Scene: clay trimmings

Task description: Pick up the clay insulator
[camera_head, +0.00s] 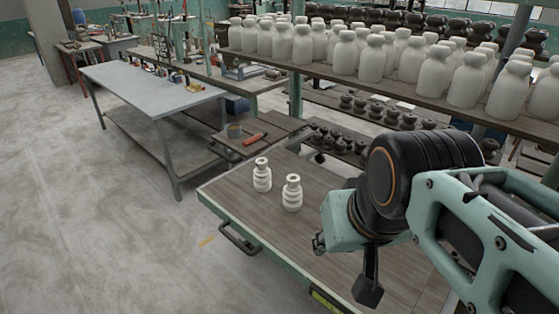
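Two white ribbed clay insulators stand upright on the wooden top of the cart (235,205). One insulator (262,176) is at the left, and the other insulator (292,194) is just right of it and nearer to me. There is a small gap between them. My gripper (368,288) hangs over the cart to the right of both insulators, apart from them. Only a dark finger-like part of it shows below my arm. The rest is hidden, so its opening cannot be made out.
A shelf (310,68) with many white bottle-shaped clay pieces runs behind the cart. Dark pieces (345,140) sit on a lower shelf. A grey workbench (150,88) stands left; the floor in front is clear.

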